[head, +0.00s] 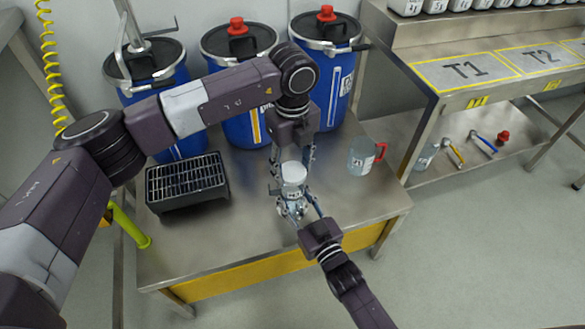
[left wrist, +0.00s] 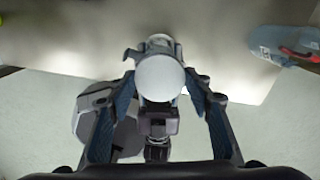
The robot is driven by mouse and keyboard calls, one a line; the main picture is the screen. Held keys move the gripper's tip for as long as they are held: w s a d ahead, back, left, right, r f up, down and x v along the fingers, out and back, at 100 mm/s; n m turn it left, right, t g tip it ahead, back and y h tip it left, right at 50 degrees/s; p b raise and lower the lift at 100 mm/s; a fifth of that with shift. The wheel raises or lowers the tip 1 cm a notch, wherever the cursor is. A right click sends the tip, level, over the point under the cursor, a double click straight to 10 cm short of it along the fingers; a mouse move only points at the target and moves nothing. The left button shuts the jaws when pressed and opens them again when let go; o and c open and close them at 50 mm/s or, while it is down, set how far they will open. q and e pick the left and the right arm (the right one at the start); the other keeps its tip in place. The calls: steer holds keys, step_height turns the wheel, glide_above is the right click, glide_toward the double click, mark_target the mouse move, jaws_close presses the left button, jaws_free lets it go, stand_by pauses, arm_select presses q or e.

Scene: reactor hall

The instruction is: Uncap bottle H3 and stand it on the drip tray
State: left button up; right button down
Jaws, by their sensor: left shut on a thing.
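The bottle (head: 294,193), with a white cap and a small label too small to read surely, stands upright between my two grippers over the bench. My left gripper (head: 294,170) comes down from above and is shut on the white cap (left wrist: 160,78), one finger on each side. My right gripper (head: 291,207) comes from the front right and is closed around the lower bottle, whose base is hidden. The drip tray (head: 187,208), a black box with a grated top, sits at the bench's left with nothing on it.
Blue drums with black lids (head: 240,43) line the back of the steel bench (head: 240,250). A clear jug with a red handle (head: 361,157) stands at the right. Tools and a red knob (head: 503,136) lie on the right-hand lower shelf, below marked areas T1 and T2.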

arm_select(q)
steer(key=shift+r, duration=0.1)
steer(key=shift+r, duration=1.95)
steer(key=a+f+m, duration=0.5)
steer(key=a+f, duration=0.4)
steer(key=a, duration=0.4)
glide_above(242, 211)
step_height(242, 211, down, 6)
steer(key=shift+f, duration=2.3)
steer(key=shift+f, duration=0.15)
steer(key=o, duration=1.3)
